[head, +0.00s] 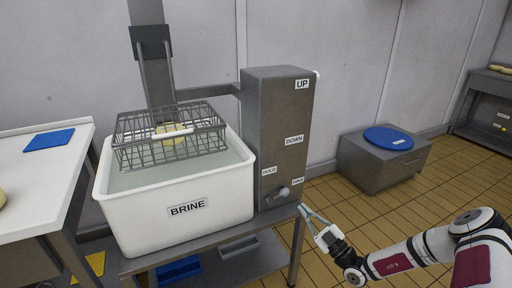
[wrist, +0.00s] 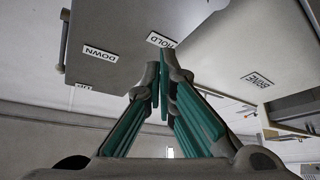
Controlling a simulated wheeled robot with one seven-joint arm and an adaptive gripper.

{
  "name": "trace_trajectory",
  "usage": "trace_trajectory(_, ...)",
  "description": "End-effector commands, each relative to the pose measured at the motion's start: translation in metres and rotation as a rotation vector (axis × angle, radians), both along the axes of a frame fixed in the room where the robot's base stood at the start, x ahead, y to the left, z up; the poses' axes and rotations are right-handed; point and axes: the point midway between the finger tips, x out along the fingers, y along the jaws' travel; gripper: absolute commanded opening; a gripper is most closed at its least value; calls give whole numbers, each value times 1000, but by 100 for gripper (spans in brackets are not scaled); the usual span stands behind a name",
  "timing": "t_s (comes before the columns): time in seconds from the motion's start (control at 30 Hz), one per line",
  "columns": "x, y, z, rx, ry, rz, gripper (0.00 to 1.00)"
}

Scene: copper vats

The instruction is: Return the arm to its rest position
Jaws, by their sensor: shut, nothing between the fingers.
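My gripper (head: 306,211) is at the lower right of the head view, close to the lower front of the grey control box (head: 275,130). In the wrist view its teal-padded fingers (wrist: 160,85) come together at the tips with nothing between them. The box bears labels UP, DOWN and HOLD, and a small knob (head: 283,192) sits low on its front, just above and left of my fingertips. I cannot tell whether the fingertips touch the box. My white arm (head: 425,248) reaches in from the right edge.
A white BRINE vat (head: 180,222) stands left of the box, with a wire basket (head: 190,150) holding a pale piece over it. A white table (head: 40,180) is at the left. A grey block with a blue disc (head: 388,138) stands at the right. Tiled floor (head: 340,215) is open between.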

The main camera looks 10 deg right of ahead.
Motion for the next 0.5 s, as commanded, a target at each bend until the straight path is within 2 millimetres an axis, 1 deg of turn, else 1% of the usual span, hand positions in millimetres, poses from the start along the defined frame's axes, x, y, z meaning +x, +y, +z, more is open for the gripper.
trace_trajectory(0.07,-1,7,9,-47,-25,23,0)
trace_trajectory(0.13,-4,17,22,-126,-70,57,0)
trace_trajectory(0.27,-17,47,54,-337,-207,158,0)
trace_trajectory(0.4,-40,80,87,-572,-399,275,0)
trace_trajectory(0.5,-59,100,107,-722,-549,357,0)
